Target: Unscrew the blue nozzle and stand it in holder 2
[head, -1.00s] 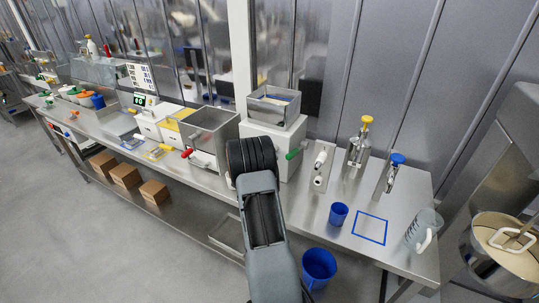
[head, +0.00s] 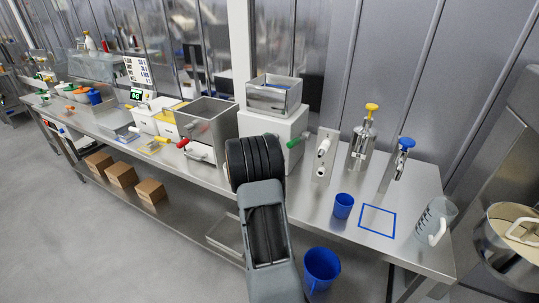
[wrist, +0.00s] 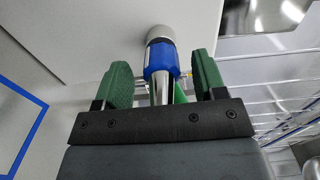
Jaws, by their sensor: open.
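In the wrist view, the blue nozzle (wrist: 161,57) has a blue collar and a shiny metal tube that points towards my gripper. Its far end meets a pale round fitting (wrist: 161,33). My gripper (wrist: 162,68) is open, with one green finger on each side of the nozzle. A gap shows on both sides, so the fingers look apart from it. In the head view, my arm hides the gripper and the nozzle. I cannot tell which thing is holder 2; no number is readable.
A white machine with a metal hopper (head: 275,96) and a green handle (head: 293,143) stands behind my arm. The blue-outlined square (head: 377,221) is empty.

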